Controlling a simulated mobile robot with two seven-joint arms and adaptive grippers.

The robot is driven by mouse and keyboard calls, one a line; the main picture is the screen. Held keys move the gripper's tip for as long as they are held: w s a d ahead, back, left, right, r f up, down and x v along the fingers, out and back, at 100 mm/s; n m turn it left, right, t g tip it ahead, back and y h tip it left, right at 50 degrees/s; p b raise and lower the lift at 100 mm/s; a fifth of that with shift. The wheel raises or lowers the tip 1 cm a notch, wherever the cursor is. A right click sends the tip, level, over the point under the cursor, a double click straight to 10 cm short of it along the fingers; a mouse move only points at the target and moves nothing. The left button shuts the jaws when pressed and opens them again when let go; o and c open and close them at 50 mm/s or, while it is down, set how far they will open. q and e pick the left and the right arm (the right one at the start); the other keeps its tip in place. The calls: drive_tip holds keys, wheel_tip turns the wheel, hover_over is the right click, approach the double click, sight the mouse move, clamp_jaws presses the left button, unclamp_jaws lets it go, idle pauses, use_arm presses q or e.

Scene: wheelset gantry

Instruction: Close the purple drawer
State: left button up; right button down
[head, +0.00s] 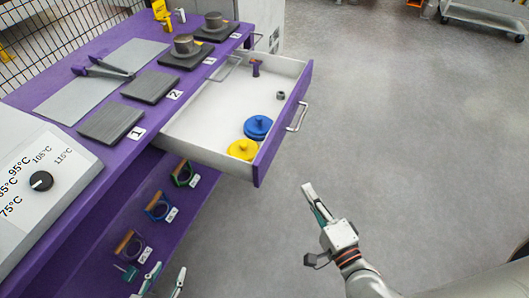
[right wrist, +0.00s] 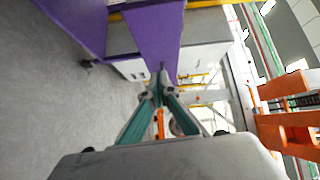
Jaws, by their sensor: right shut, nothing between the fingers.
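The purple drawer (head: 284,123) is pulled out from the purple workbench, with a white inside and a metal bar handle (head: 297,117) on its purple front. Inside lie a blue round part (head: 257,126), a yellow round part (head: 243,149), a small dark ring (head: 281,95) and a small purple part (head: 256,67). My right gripper (head: 308,189) is shut and empty, apart from the drawer, below and right of its near front corner. In the right wrist view its fingers (right wrist: 161,85) meet before a purple panel (right wrist: 154,35). My left gripper (head: 164,279) is open at the bottom edge, partly cut off.
The bench top (head: 60,90) carries dark plates, stacked grey parts and a temperature dial box (head: 35,195) at left. A lower purple shelf (head: 185,212) holds several ringed tools. The grey floor (head: 400,120) right of the drawer is clear; a cart (head: 480,18) stands far off.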

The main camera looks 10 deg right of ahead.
approach(274, 149)
drive_tip(key=w+d, duration=0.2)
drive_tip(key=w, duration=0.1)
drive_tip(key=w+a, duration=0.2)
drive_tip(key=shift+a+r+m, duration=0.1)
drive_tip(key=shift+a+m, duration=0.25)
drive_tip(key=shift+m, duration=0.05)
use_arm(q)
drive_tip(key=shift+s+a+f, duration=0.1)
drive_tip(key=shift+a+f, duration=0.05)
drive_tip(key=shift+f, duration=0.2)
use_arm(e)
drive_tip(key=shift+w+a, duration=0.2)
drive_tip(key=shift+a, duration=0.15)
use_arm(q)
drive_tip(key=shift+r, duration=0.1)
use_arm(e)
drive_tip(key=shift+w, duration=0.1)
